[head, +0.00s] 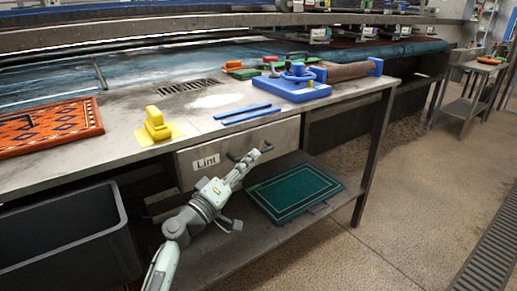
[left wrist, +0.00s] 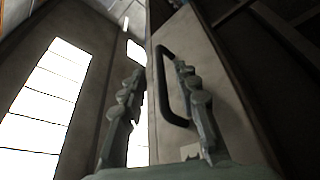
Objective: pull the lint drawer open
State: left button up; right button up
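The lint drawer (head: 283,136) is a grey metal drawer with a white "Lint" label, under the front edge of the workbench. It looks shut. Its dark bar handle (head: 267,147) is partly hidden by my left gripper (head: 247,163) in the head view. In the left wrist view the drawer front (left wrist: 200,60) and black handle (left wrist: 161,85) are close. My left gripper's fingers (left wrist: 160,108) are spread, with the handle appearing between them, nearer the right finger. I cannot tell whether a finger touches it. My right gripper is not in view.
A green mat (head: 296,191) lies on the lower shelf. A dark bin (head: 66,238) stands at left.

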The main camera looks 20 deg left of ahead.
pick_arm(q)
jog(key=shift+p+x, duration=0.35)
jog(key=shift+x, duration=2)
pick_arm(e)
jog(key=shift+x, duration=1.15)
pick_arm(q)
jog(key=shift+c, duration=0.5)
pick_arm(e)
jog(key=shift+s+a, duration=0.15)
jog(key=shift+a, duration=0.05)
pick_arm(q)
jog(key=shift+a, duration=0.1)
grip_shut()
